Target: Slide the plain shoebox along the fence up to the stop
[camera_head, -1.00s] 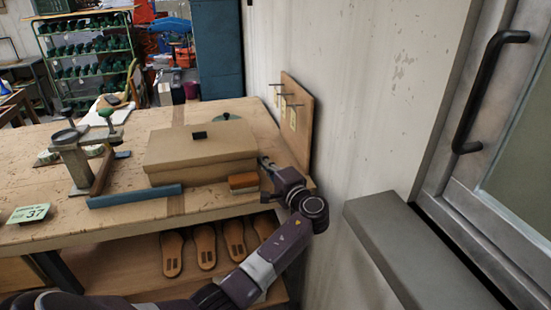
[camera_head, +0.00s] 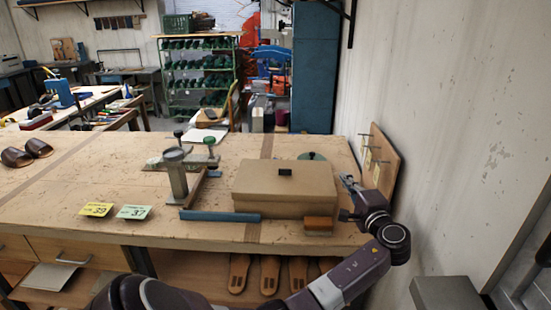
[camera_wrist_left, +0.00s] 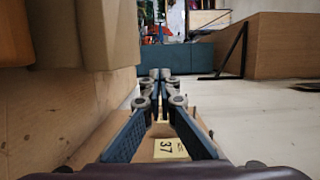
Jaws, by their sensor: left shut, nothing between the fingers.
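The plain shoebox (camera_head: 285,205), tan with a small black piece on its lid, sits on the workbench in the head view. A blue bar (camera_head: 220,216) lies at its front left, and a wooden bar (camera_head: 193,190) beside a metal post stands to its left with a gap. I cannot tell for sure which is fence and which is stop. My left gripper (camera_head: 347,181) is shut and empty, just right of the box; contact cannot be told. In the left wrist view the shut fingertips (camera_wrist_left: 161,74) show, with the box (camera_wrist_left: 108,35) at upper left. My right gripper is out of view.
An orange-brown block (camera_head: 319,225) sits at the box's front right corner. A board with pegs (camera_head: 380,163) leans against the wall right of my gripper. Yellow (camera_head: 97,209) and green (camera_head: 134,212) number cards lie left of the blue bar. Bare bench (camera_head: 110,180) lies further left.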

